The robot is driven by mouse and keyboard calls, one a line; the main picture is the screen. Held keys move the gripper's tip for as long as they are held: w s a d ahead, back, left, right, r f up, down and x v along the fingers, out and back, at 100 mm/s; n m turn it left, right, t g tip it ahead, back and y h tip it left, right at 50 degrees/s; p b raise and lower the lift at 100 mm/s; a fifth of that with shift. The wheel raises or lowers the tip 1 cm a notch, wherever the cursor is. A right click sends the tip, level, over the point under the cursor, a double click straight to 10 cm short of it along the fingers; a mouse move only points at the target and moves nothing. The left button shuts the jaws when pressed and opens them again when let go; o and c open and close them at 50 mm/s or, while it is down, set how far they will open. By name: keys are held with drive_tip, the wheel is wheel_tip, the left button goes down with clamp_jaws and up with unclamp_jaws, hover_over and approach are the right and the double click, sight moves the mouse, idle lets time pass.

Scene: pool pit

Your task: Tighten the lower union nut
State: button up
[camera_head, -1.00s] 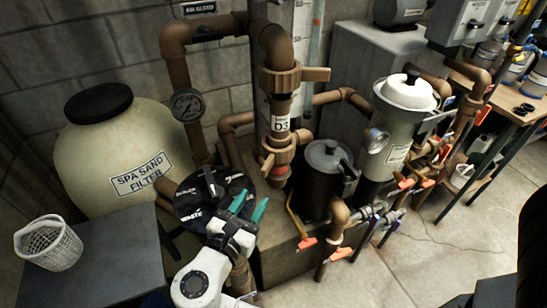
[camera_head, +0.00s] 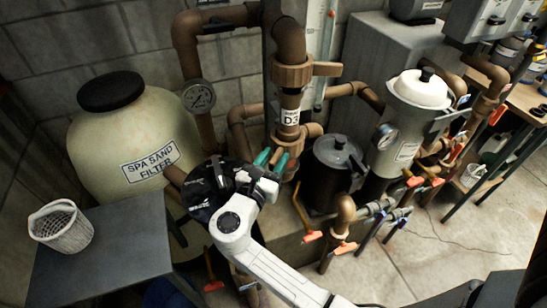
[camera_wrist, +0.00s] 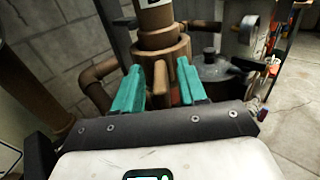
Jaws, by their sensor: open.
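The lower union nut (camera_head: 309,131) is a brown ring on the vertical brown pipe, below the white D3 label (camera_head: 290,117). In the wrist view the wide brown nut (camera_wrist: 160,46) stands upright just beyond my fingertips. My gripper (camera_head: 272,157) is open, with teal fingers pointing at the nut from the front left. In the wrist view my gripper (camera_wrist: 159,68) has one finger on each side of a brown upright part below the ring. I cannot tell whether the fingers touch it. My gripper hides part of the nut's lower left in the head view.
The upper union nut (camera_head: 291,73) with a side handle is above. A black lidded pot (camera_head: 334,163) stands close on the right. The spa sand filter (camera_head: 125,140) and a table (camera_head: 95,265) with a white basket (camera_head: 61,228) are left. Open floor lies right.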

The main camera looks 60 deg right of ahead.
clamp_jaws()
idle(0.4)
